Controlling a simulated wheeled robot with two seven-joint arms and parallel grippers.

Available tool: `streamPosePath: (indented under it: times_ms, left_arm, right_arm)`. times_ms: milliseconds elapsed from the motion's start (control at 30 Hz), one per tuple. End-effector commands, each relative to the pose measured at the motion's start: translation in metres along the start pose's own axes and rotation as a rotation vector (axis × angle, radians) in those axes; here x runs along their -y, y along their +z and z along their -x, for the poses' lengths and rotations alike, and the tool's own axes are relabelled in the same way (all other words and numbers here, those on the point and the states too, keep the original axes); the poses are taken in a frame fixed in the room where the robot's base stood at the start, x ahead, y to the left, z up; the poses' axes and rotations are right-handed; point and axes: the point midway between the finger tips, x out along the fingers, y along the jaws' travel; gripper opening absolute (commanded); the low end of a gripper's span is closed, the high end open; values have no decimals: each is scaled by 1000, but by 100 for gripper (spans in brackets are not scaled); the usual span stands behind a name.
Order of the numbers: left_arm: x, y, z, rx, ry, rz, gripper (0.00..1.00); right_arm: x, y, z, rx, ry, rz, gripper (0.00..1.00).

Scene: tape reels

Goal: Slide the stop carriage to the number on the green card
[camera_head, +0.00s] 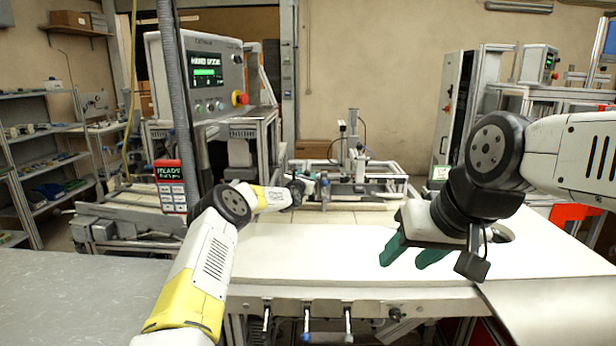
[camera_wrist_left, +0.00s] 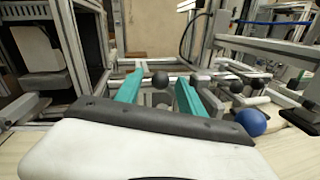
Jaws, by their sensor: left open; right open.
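My left gripper (camera_head: 309,182) reaches to the far side of the white table in the head view, partly hidden behind its own wrist. In the left wrist view its two teal fingers (camera_wrist_left: 161,78) are apart, with a dark ball knob (camera_wrist_left: 160,81) showing between them; I cannot tell whether they touch it. Which part is the stop carriage is unclear. A small green-and-white card (camera_head: 440,172) seems to stand at the back right; its number is too small to read. My right gripper (camera_head: 408,252) is open and empty above the white table.
More dark knobs and a blue ball (camera_wrist_left: 250,122) lie to the right in the left wrist view. A metal frame (camera_head: 355,180) stands at the back. A control box (camera_head: 205,75) with a screen and a red button stands at left. The white tabletop (camera_head: 300,255) is clear.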

Motion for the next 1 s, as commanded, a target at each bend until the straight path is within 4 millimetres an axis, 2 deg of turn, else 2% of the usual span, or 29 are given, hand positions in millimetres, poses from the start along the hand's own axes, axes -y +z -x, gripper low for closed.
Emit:
streamPosePath:
  times_ms: [333, 367, 567, 600, 1000]
  left_arm:
    - [0, 0, -2, -1, -1, -1, 46]
    - [0, 0, -2, -1, -1, -1, 42]
    - [0, 0, -2, -1, 0, -1, 3]
    - [0, 0, -2, -1, 0, -1, 0]
    - [-1, 0, -2, -1, 2, -4, 0]
  right_arm:
    - [0, 0, 0, 0, 0, 0, 48]
    - [0, 0, 0, 0, 0, 0, 48]
    - [0, 0, 0, 0, 0, 0, 48]
    - [0, 0, 0, 0, 0, 0, 48]
    - [0, 0, 0, 0, 0, 0, 48]
